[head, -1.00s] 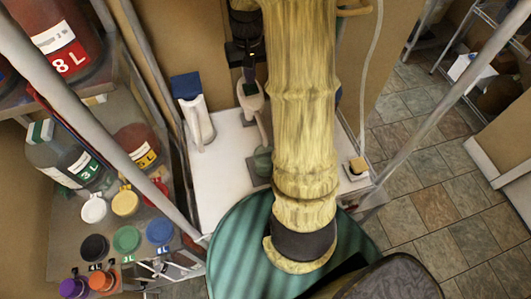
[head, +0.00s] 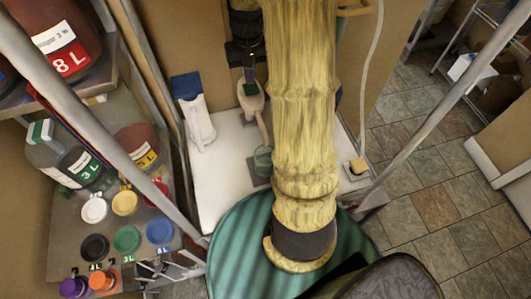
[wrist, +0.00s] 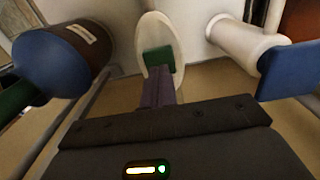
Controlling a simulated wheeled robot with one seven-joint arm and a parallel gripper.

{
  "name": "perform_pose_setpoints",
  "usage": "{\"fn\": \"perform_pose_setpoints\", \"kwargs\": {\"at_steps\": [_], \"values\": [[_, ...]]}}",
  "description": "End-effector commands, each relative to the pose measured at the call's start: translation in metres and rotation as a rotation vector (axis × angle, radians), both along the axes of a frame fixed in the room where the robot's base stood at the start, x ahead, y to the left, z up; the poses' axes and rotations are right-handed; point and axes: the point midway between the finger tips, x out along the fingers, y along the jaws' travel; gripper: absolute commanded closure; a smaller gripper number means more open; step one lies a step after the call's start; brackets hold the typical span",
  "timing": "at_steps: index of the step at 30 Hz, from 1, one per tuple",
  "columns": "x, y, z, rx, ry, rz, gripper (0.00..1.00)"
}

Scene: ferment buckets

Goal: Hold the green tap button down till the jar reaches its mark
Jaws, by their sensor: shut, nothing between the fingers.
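The green button (head: 250,90) sits on the head of a pale oval tap (head: 254,104) on the white counter. It also shows in the wrist view (wrist: 158,59). My gripper (head: 249,78) is shut and empty, with its fingertips at the button's edge. In the wrist view the shut fingers (wrist: 157,92) meet or overlap the button; I cannot tell how far it is pressed. A small greenish jar (head: 262,160) stands on a dark pad below the tap. My arm partly crowds it, and I cannot make out its mark or level.
A white dispenser with a blue top (head: 194,108) stands left of the tap. A brown container with a blue end (wrist: 60,60) is left in the wrist view. Shelves with labelled bottles (head: 70,160) and coloured lids (head: 126,238) line the left. Tiled floor lies right.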

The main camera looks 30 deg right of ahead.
Motion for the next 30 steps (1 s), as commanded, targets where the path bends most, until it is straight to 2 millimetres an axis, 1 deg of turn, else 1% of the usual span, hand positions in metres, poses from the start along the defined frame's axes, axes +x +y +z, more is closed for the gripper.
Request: {"fn": "perform_pose_setpoints", "kwargs": {"at_steps": [30], "values": [[0.000, 0.000, -0.023, 0.000, 0.001, 0.000, 1.00]]}}
